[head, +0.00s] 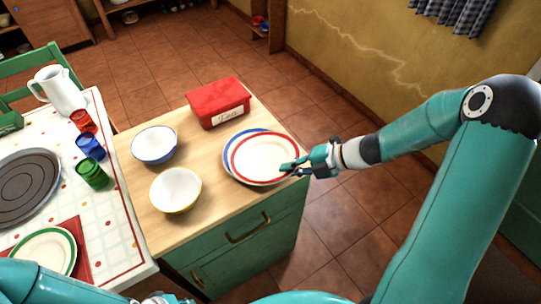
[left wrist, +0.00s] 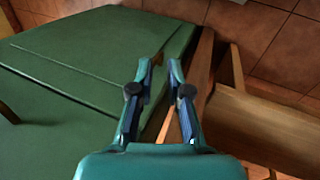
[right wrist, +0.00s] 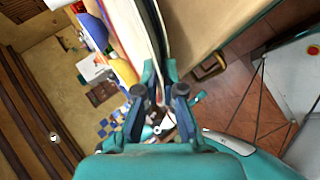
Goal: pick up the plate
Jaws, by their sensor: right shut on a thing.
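A white plate with a red rim (head: 265,158) lies over a blue-rimmed plate (head: 229,161) at the right side of the wooden counter top. My right gripper (head: 291,168) is shut on the right edge of the red-rimmed plate. In the right wrist view the plate's edge runs between the fingertips (right wrist: 160,68). I cannot tell whether the red-rimmed plate is lifted clear of the lower one. My left gripper (left wrist: 160,64) is open and empty, facing a green cabinet panel in the left wrist view. In the head view it is mostly cut off at the bottom.
A red tea box (head: 217,102) stands behind the plates. A blue-rimmed bowl (head: 154,145) and a yellow-rimmed bowl (head: 175,190) stand to the left. The tiled table holds a white pitcher (head: 60,90), cups and a green-rimmed plate (head: 44,251). Floor is open to the right.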

